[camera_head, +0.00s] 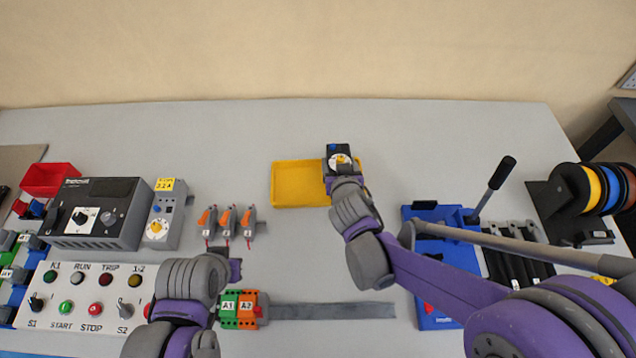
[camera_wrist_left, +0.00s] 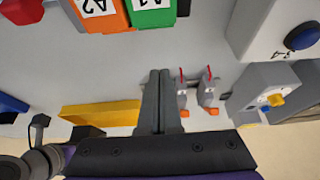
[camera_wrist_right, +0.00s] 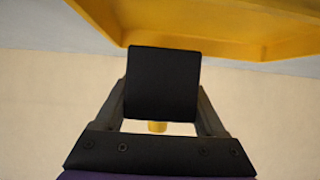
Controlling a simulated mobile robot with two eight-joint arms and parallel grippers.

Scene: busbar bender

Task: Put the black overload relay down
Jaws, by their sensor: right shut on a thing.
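The black overload relay (camera_head: 339,152), with a white dial and a blue button, is held over the right end of the yellow tray (camera_head: 297,186). My right gripper (camera_head: 343,176) is shut on it. In the right wrist view the relay (camera_wrist_right: 163,85) fills the space between the fingers, with the yellow tray (camera_wrist_right: 215,22) just beyond it. Whether the relay touches the tray floor cannot be told. My left gripper (camera_head: 234,264) is by the green and orange terminal blocks (camera_head: 238,308). In the left wrist view its fingers (camera_wrist_left: 154,100) are together and empty.
Several orange-levered connectors (camera_head: 227,220) and a grey timer relay (camera_head: 164,215) stand left of the tray. A blue bender (camera_head: 440,255) with a raised lever is at the right, near my right arm. Wire spools (camera_head: 595,190) are at far right. The table behind the tray is clear.

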